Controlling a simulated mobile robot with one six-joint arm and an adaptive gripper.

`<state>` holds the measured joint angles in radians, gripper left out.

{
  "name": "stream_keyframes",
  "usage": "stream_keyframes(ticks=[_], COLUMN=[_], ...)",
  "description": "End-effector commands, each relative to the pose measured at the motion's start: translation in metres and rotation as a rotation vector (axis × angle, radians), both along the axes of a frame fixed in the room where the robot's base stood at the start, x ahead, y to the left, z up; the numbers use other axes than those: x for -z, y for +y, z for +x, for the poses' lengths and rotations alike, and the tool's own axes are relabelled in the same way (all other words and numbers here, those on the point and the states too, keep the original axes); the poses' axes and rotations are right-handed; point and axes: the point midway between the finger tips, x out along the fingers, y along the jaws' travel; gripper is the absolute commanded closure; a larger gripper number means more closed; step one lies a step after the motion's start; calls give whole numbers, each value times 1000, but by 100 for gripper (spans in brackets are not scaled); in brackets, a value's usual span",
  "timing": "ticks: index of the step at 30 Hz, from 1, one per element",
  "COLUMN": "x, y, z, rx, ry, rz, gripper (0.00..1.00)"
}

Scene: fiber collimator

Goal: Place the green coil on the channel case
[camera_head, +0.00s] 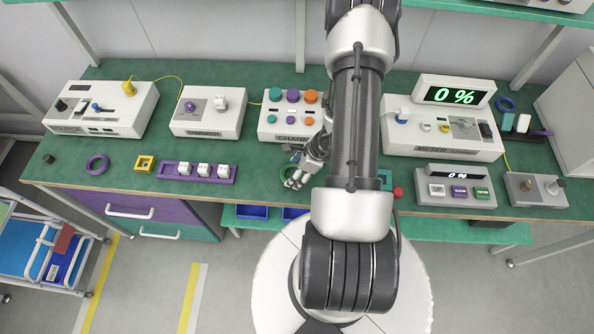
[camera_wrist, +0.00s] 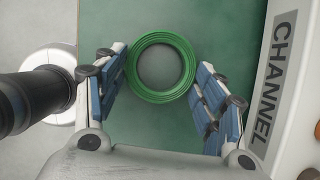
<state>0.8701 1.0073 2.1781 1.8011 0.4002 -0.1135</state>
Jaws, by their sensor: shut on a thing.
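The green coil (camera_wrist: 135,86) is a ring of green cable lying between the two fingers of my gripper (camera_wrist: 161,70) in the wrist view. My gripper is shut on it, with a finger at each side of the ring. In the head view the coil (camera_head: 284,170) is partly hidden by my gripper (camera_head: 296,180), near the front of the green bench. The channel case (camera_head: 268,130) is a white box with coloured knobs, just behind my gripper. My arm hides its right part. In the wrist view the case (camera_wrist: 262,50) is at the right, apart from the coil.
A purple tray (camera_head: 168,170) with white blocks, a yellow square part (camera_head: 145,163) and a purple coil (camera_head: 97,165) lie to the left. The dimmer case (camera_head: 207,123) and meter case (camera_head: 455,150) flank the channel case. A red button (camera_head: 398,192) is right of my arm.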

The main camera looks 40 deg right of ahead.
Motion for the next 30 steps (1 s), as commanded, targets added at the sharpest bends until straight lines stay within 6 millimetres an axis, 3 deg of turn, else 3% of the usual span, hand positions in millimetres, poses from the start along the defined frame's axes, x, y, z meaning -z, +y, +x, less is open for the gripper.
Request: stream_keyframes(ticks=[3, 4, 13, 25, 30], x=[4, 4, 3, 0, -24], y=[0, 0, 0, 0, -6], z=[0, 0, 0, 0, -7], rx=[-1, -1, 0, 0, 2], ry=[0, 0, 0, 0, -2], rz=[0, 0, 0, 0, -1], gripper=[52, 35, 16, 16, 16])
